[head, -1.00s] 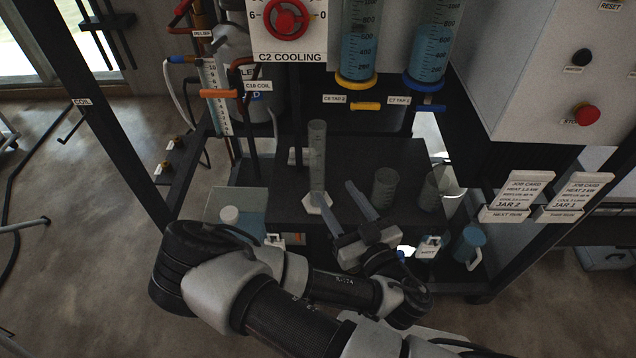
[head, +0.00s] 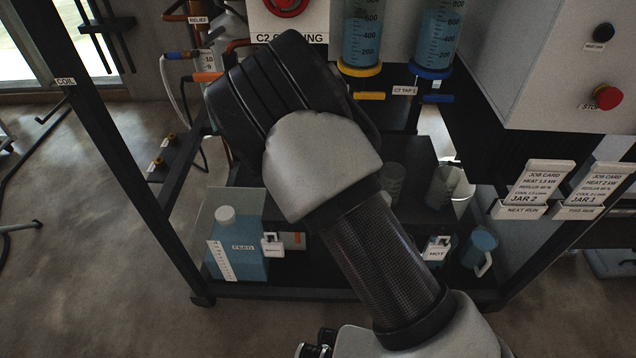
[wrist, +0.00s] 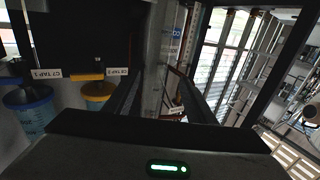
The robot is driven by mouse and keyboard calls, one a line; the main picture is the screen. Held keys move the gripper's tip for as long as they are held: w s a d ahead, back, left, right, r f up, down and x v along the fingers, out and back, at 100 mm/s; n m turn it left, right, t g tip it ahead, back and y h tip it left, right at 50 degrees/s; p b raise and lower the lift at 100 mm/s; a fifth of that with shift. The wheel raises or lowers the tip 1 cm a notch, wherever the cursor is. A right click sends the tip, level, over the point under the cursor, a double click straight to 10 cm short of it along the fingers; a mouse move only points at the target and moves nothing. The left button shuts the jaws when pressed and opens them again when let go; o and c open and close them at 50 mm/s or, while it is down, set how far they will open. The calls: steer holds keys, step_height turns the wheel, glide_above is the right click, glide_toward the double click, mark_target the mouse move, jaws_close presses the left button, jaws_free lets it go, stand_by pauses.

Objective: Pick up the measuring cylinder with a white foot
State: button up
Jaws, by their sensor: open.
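The measuring cylinder with a white foot is not visible in the head view now; my raised arm covers the part of the dark shelf (head: 415,160) where it stood. My gripper (wrist: 160,77) shows in the wrist view with its two dark fingers apart. A pale, upright, partly see-through band lies between the fingers in that view. I cannot tell whether it is the cylinder or something behind. My gripper is hidden behind my arm in the head view.
Two clear beakers (head: 391,183) (head: 441,186) stand right of my arm. Above hang a yellow-ringed column (head: 361,40) and a blue-ringed column (head: 434,45). A blue-filled container (head: 236,262) and a blue jug (head: 481,247) sit lower. Job cards (head: 540,185) stand at right.

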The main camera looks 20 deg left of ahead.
steer(key=p+x, duration=0.2)
steer(key=x, duration=0.8)
steer(key=shift+w+d, duration=0.25)
steer(key=shift+w, duration=0.05)
jaws_close()
